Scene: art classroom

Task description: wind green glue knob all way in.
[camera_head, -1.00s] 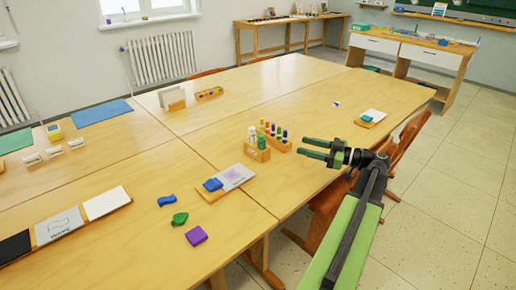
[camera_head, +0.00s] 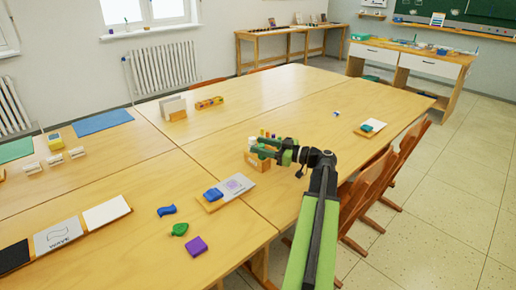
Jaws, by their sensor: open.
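A wooden glue block (camera_head: 255,161) stands near the middle of the tables and holds the glue sticks. A white-topped stick (camera_head: 252,141) just shows at its left; the green stick is mostly hidden by my gripper. My gripper (camera_head: 262,147), with dark green fingers, is at the sticks, pointing left over the block. Its fingers are open. I cannot tell whether they are around the green knob or only in front of it, nor how far the knob is wound.
Behind my gripper, a rack of coloured markers (camera_head: 272,134) partly shows. A board with a blue lump (camera_head: 213,194) lies in front, with blue, green and purple (camera_head: 196,246) pieces nearby. Chairs (camera_head: 368,190) stand along the right edge. The table beyond is mostly clear.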

